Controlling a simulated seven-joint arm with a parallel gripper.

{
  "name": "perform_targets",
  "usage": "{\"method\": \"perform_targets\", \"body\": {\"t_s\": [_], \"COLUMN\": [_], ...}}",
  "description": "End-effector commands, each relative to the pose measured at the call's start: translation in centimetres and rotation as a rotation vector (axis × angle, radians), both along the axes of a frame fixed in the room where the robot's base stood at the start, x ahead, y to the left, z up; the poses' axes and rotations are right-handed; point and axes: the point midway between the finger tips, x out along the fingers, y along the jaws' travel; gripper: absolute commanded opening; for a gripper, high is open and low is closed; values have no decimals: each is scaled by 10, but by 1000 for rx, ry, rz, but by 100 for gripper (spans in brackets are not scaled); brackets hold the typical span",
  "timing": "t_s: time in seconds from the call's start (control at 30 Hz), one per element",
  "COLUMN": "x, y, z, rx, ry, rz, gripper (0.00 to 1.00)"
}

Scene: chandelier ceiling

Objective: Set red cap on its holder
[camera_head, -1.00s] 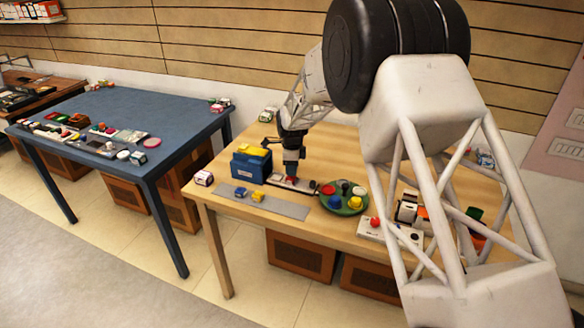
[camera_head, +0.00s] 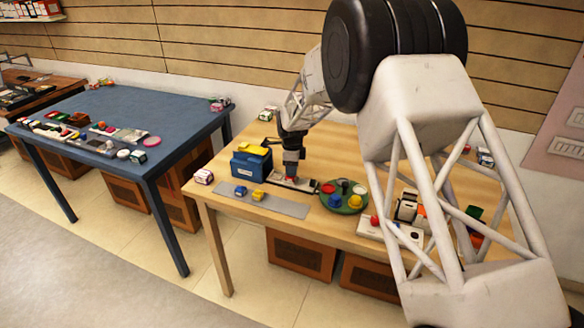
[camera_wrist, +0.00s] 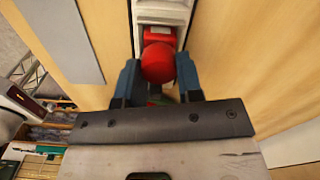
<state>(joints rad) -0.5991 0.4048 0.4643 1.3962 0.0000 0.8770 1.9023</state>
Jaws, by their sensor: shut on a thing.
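My gripper (camera_wrist: 158,80) is shut on the red cap (camera_wrist: 158,63), which shows as a rounded red shape between the blue-grey fingertips in the wrist view. Just beyond the cap lies a narrow white holder tray (camera_wrist: 160,15) with a red part in its near slot, partly hidden by the cap. In the head view my gripper (camera_head: 291,168) points down over the same white tray (camera_head: 304,185) on the wooden table. The cap is mostly hidden there, and I cannot tell whether it touches the holder.
A blue bin (camera_head: 251,167) stands close left of my gripper. A green plate (camera_head: 357,209) with several coloured pieces lies close right. A grey strip (camera_head: 285,207) with a blue and a yellow block lies in front. A white board (camera_head: 392,231) is further right.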

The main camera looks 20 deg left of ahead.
Motion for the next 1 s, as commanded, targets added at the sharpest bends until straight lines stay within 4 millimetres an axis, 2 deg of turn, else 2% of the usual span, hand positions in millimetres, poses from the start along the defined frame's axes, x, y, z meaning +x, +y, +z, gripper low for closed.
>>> {"method": "perform_targets", "body": {"t_s": [0.4,0.43,0.6,0.8,0.93,1.0], "x": [0,0,0,0,0,0], "y": [0,0,0,0,0,0], "z": [-1,-1,-1,-1,-1,-1], "rx": [0,0,0,0,0,0], "ry": [0,0,0,0,0,0], "rz": [0,0,0,0,0,0], "gripper": [12,35,61,63,82,85]}}
